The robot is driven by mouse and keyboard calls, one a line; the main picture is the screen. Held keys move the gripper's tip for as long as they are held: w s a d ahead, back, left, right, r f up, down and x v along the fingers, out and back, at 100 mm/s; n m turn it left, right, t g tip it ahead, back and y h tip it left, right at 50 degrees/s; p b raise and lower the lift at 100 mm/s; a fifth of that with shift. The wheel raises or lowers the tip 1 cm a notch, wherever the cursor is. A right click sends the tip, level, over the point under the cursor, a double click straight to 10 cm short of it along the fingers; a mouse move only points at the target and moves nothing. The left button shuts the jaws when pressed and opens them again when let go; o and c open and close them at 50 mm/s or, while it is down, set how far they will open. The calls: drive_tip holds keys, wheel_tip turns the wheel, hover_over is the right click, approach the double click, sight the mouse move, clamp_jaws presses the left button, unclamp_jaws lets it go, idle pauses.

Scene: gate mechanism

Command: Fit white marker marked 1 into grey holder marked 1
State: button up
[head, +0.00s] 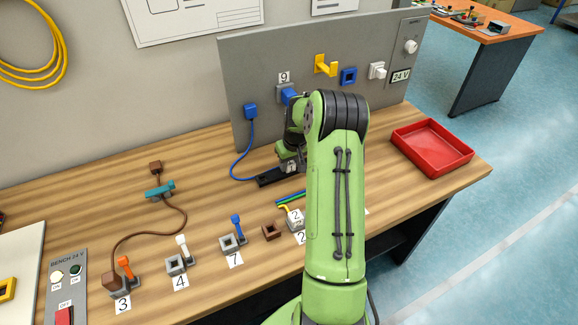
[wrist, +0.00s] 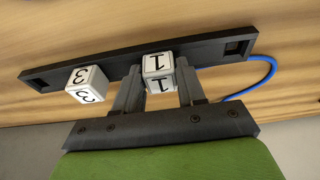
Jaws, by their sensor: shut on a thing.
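The white marker marked 1 (wrist: 158,66) is a small cube with a 1 on two visible faces. My gripper (wrist: 158,82) is shut on it, one finger on each side, in the wrist view. The marker is over the middle of a long black rack (wrist: 205,52); I cannot tell whether it touches it. In the head view my gripper (head: 290,160) is low at the black rack (head: 268,182), in front of the grey panel. No grey holder marked 1 can be made out; my arm covers part of the bench.
A white cube marked 3 (wrist: 87,84) is beside my gripper. Holders marked 3 (head: 123,287), 4 (head: 176,265) and 7 (head: 228,244) line the front edge. A red tray (head: 432,148) stands right. A blue cable (head: 236,168) hangs behind the rack.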

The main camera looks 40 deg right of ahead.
sight(291, 163)
drive_tip(key=shift+r, duration=0.15)
drive_tip(key=shift+c, duration=0.3)
drive_tip(key=shift+r, duration=0.15)
drive_tip(key=shift+w+p+v, duration=0.2)
drive_tip(key=shift+p+v, duration=0.45)
drive_tip(key=shift+v, duration=0.2)
drive_tip(key=shift+w+p+v, duration=0.2)
drive_tip(key=shift+p+v, duration=0.5)
drive_tip(key=shift+v, duration=0.15)
drive_tip(key=shift+w+p+v, duration=0.2)
drive_tip(key=shift+p+v, duration=0.45)
drive_tip(key=shift+v, duration=0.25)
drive_tip(key=shift+d, duration=0.2)
